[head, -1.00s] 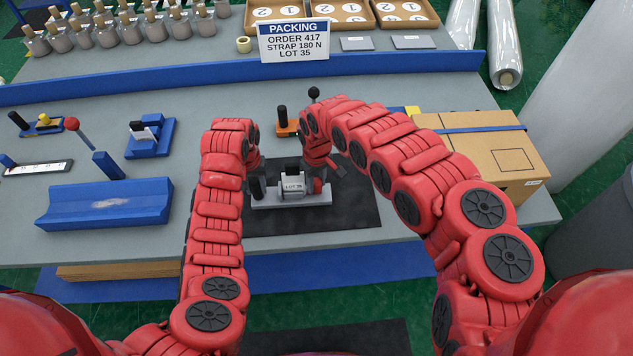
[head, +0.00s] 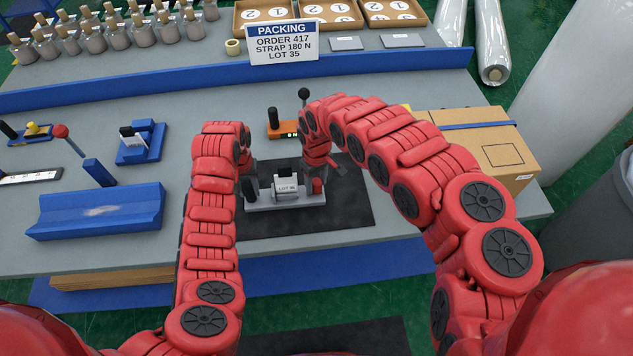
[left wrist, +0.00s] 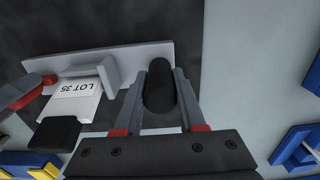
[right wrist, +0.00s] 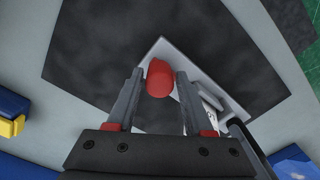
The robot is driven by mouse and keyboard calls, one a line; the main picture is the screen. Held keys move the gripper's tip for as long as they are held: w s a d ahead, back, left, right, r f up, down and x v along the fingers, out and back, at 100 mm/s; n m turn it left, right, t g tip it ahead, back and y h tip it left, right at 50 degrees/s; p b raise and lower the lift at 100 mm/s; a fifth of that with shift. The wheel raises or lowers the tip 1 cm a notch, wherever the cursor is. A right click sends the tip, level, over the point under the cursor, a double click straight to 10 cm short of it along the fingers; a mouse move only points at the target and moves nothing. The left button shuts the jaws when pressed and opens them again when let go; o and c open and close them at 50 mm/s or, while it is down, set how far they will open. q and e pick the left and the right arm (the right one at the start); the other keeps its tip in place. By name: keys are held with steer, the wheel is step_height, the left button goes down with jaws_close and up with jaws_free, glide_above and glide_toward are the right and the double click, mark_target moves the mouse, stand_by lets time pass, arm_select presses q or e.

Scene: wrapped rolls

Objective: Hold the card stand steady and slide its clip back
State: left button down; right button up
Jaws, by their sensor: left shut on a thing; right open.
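The card stand has a pale grey base (head: 285,202) on the dark mat. Its white card (head: 286,187) reads LOT 35 and also shows in the left wrist view (left wrist: 72,103). A black post (left wrist: 160,88) rises at its left end. My left gripper (left wrist: 160,82) is shut on this post, a finger on each side. A red knob (right wrist: 160,80) is at the right end, likely part of the clip. My right gripper (right wrist: 158,76) is open, with the knob between its fingers and gaps at the sides. The clip's lower part is hidden.
An orange device (head: 282,130) stands just behind the stand. A blue V-shaped block (head: 95,210) lies to the left, a cardboard box (head: 490,150) to the right. A blue ledge (head: 200,82) crosses behind. The mat (head: 350,205) is bare right of the stand.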

mark_target(317, 180)
steer(key=r, duration=1)
steer(key=shift+w+d, duration=0.1)
steer(key=shift+w, duration=0.1)
arm_select(q)
steer(key=shift+a, duration=0.1)
arm_select(e)
steer(key=shift+s+r, duration=0.15)
steer(key=shift+r, duration=0.7)
arm_select(q)
steer(key=shift+c, duration=2.1)
jaws_free()
